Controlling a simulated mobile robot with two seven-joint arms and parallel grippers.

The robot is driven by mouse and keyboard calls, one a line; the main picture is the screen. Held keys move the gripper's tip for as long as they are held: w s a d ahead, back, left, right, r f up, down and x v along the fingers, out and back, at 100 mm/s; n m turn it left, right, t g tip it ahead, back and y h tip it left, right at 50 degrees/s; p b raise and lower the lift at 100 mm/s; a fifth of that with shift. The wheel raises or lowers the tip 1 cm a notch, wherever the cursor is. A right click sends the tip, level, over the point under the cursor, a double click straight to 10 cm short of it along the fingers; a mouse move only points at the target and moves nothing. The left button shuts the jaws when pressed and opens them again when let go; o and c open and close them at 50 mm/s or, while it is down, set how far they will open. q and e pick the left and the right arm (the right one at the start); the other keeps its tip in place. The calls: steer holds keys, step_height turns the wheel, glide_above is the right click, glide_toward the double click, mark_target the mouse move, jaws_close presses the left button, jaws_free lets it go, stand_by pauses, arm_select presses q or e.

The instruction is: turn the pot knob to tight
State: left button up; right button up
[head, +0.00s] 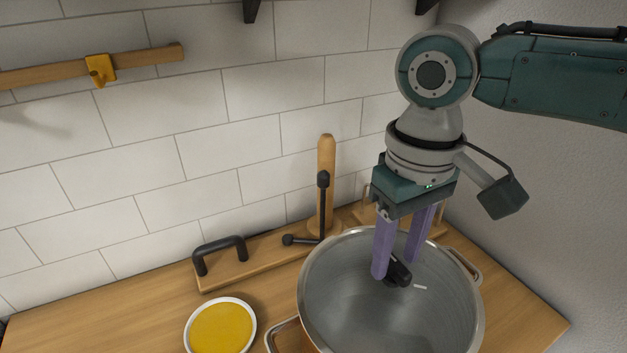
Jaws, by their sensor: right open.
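A large silver pot (345,305) stands on the wooden counter at the lower right, with metal handles at its sides. A small black knob (402,279) shows over the grey round top of the pot, with a short white mark beside it. My right gripper (396,268) comes down from above with its two purple fingers apart. Its fingertips are at the knob, one on either side in this view; I cannot tell whether they touch it. The near finger hides part of the knob. My left gripper is not in view.
A yellow-filled round dish (222,328) sits left of the pot. Behind it lies a wooden board with a black handle (220,252). An upright wooden post (326,180) and a thin black rod stand behind the pot. Tiled wall closes the back; the right counter corner is clear.

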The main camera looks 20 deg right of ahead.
steer(key=shift+f, duration=0.25)
steer(key=shift+c, duration=0.3)
jaws_close()
